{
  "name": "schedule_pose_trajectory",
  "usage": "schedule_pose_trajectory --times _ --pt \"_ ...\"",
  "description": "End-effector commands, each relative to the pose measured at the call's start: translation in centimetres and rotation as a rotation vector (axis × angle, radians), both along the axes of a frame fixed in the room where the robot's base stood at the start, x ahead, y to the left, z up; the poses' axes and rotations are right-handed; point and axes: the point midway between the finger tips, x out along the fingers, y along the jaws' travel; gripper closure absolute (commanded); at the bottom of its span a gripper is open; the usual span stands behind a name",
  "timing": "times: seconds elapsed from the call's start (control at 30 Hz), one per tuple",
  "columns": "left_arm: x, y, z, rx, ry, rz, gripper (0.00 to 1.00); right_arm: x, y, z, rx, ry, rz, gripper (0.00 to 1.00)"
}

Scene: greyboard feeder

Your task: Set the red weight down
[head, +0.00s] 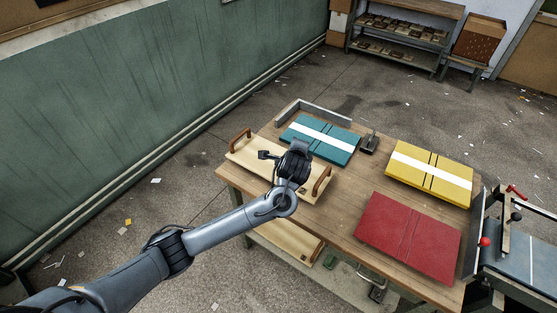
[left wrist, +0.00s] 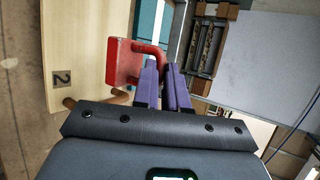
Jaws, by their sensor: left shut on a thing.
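The red weight (left wrist: 122,62), a block with a bent red handle, shows in the left wrist view. My left gripper (left wrist: 167,72) has its purple fingers shut on the handle. In the head view my left gripper (head: 297,158) is over the right part of a pale wooden tray (head: 243,153) with brown handles; my wrist hides the fingers and the weight there. The tray also shows in the left wrist view (left wrist: 85,60), marked "2". I cannot tell whether the weight touches anything below. My right gripper is in neither view.
On the wooden table (head: 345,205) lie a teal board (head: 342,146), a yellow board (head: 440,165) and a red board (head: 390,228). A small dark object (head: 369,143) stands beside the teal board. A metal angle (head: 318,108) lines the back. A machine with red knobs (head: 485,242) stands right.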

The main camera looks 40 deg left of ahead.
Motion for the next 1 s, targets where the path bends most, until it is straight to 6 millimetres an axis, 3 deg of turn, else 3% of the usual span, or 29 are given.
schedule_pose_trajectory --times 0.3,0.5,0.8,1.0 --pt "1.6 6.0 -4.0 -0.003 0.000 0.005 1.00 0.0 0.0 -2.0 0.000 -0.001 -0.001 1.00" --pt "2.5 8.6 -5.4 -0.001 -0.003 0.003 1.00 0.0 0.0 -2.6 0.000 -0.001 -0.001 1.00" --pt "2.8 9.7 -6.3 0.000 -0.004 0.000 1.00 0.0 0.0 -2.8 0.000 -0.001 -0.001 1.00" --pt "2.8 9.6 -8.4 -0.001 -0.002 0.001 1.00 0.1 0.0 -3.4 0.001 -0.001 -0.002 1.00"
